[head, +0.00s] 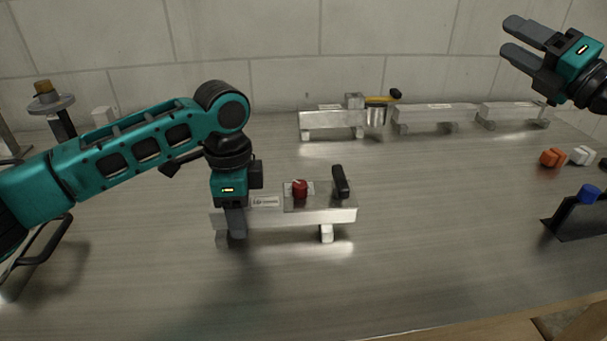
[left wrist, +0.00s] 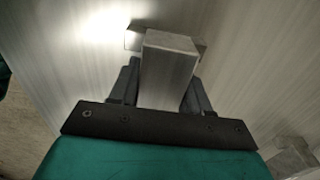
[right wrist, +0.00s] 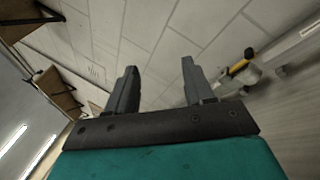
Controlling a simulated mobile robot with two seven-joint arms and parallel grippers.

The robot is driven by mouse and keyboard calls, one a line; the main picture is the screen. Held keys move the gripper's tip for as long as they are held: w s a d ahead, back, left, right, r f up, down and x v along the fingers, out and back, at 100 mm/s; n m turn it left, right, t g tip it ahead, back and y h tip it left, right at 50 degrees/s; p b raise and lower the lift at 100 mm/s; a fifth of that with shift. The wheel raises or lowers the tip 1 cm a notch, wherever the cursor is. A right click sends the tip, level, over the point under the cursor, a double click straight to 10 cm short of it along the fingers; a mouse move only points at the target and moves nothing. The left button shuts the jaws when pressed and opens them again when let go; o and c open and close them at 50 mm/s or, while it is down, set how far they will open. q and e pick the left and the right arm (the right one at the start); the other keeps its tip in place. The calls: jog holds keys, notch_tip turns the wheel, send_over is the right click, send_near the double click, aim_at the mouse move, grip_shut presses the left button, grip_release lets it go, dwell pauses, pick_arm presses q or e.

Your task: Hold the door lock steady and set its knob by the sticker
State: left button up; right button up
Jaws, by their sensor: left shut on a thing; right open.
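The door lock is a metal bar (head: 340,215) on small feet on the table, with a plate that carries a red knob (head: 300,189) and a black handle (head: 340,182). A white sticker (head: 265,201) with print too small to read sits left of the knob. My left gripper (head: 236,228) is shut on the left end of the bar from above; the left wrist view shows the bar end (left wrist: 168,65) between its fingers. My right gripper (head: 522,47) is raised at the upper right, open and empty, far from the lock. Its fingers (right wrist: 158,85) face the wall.
A row of aluminium trailers (head: 435,114) stands at the back, one with a yellow-handled part (head: 378,99). An orange block (head: 552,157), a white block (head: 581,155) and a black stand with a blue knob (head: 588,194) are at the right. The table's front middle is clear.

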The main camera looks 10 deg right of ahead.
jog(key=w+r+m+t+h, duration=0.55)
jog(key=m+h, duration=0.25)
jog(key=m, duration=0.8)
jog(key=w+a+f+m+g+h, duration=0.2)
jog(key=w+f+m+g+h, duration=0.15)
jog(key=w+m, duration=0.2)
jog(key=n+g+y, duration=0.8)
jog(key=n+g, duration=0.1)
jog(key=g, duration=1.2)
send_over(300, 183)
jog(key=d, duration=0.5)
notch_tip(300, 183, down, 11)
jog(key=x, duration=1.1)
jog(key=shift+a+f, duration=0.1)
jog(key=shift+f, duration=0.2)
